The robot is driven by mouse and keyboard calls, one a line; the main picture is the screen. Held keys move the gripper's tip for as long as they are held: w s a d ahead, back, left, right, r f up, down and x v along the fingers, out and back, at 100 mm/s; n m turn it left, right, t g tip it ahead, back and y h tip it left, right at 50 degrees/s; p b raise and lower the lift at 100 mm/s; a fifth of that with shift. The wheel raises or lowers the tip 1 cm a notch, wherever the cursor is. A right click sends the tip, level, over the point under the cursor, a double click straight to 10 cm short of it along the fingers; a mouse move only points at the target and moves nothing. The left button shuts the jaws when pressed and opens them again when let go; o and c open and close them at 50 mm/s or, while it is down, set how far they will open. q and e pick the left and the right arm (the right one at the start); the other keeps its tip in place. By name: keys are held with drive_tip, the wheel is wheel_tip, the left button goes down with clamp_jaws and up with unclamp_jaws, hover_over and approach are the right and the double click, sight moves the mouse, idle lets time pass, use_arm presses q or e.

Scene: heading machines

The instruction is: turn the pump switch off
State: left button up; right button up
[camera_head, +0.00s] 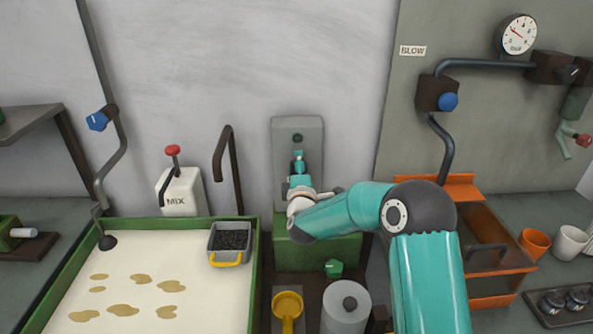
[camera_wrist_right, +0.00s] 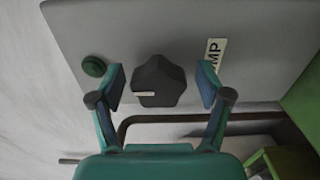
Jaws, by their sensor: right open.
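The pump switch is a dark, faceted knob (camera_wrist_right: 158,82) on a grey panel (camera_wrist_right: 260,40) in the right wrist view. A pale pointer line on it lies toward the picture's left, on the side of a dark green round lamp (camera_wrist_right: 94,66). A label (camera_wrist_right: 213,58), partly hidden, reads "MP". My right gripper (camera_wrist_right: 160,88) is open, one finger on each side of the knob, with visible gaps; whether it touches cannot be told. In the head view the right gripper (camera_head: 299,165) is in front of the grey panel (camera_head: 312,128) and hides the knob. My left gripper is out of view.
A green block (camera_head: 340,249) sits under the panel. A dark bent handle (camera_head: 231,165) and a white MIX box (camera_head: 180,192) stand to the left. An orange rack (camera_head: 490,240) is right of my arm.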

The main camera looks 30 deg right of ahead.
drive_tip(key=v, duration=1.2)
drive_tip(key=shift+f, duration=0.2)
